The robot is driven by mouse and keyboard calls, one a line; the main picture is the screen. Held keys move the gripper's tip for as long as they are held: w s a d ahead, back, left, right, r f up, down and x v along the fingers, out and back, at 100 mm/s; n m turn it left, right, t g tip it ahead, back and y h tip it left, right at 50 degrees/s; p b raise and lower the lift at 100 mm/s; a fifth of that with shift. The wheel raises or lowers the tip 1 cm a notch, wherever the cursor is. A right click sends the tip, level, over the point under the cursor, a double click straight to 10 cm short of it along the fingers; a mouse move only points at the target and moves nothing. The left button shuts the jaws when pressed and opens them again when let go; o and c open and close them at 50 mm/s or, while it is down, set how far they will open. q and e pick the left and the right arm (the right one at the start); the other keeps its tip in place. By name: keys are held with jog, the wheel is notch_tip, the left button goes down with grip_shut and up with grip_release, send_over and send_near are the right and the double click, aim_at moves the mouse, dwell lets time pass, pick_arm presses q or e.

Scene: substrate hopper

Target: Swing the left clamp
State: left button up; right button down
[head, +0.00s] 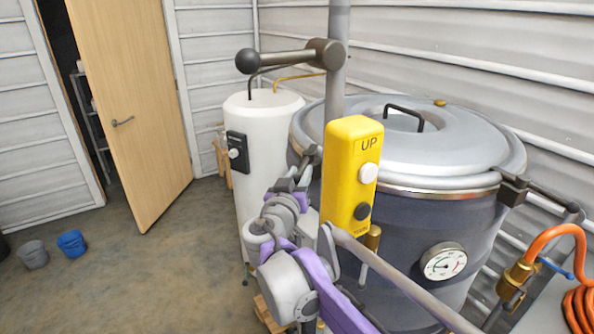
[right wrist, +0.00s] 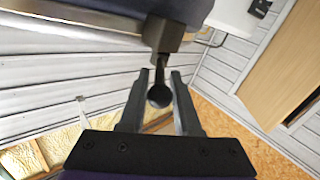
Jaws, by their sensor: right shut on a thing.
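The left clamp (right wrist: 168,36) shows in the right wrist view as a dark block at the vessel's rim, with a short lever ending in a round dark knob (right wrist: 159,96). The knob lies between the two fingers of my right gripper (right wrist: 160,88), which is shut on it. In the head view my right gripper (head: 307,164) is at the left side of the big dark vessel (head: 415,222), just below its grey lid (head: 455,135). There the clamp is mostly hidden behind the gripper and a yellow control box. My left gripper is not in view.
The yellow box (head: 352,160) marked UP stands close to the right of my right gripper. A post (head: 338,80) with a ball-ended bar (head: 285,58) rises behind it. A white tank (head: 245,180) is to the left. The right clamp (head: 512,190) and a gauge (head: 443,262) are on the vessel.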

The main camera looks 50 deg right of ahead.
dwell(0.4)
jog(key=c, duration=0.8)
grip_release()
jog(key=shift+d, duration=0.1)
jog(key=shift+c, duration=0.2)
jog(key=v, duration=1.1)
jog(key=shift+r, duration=0.1)
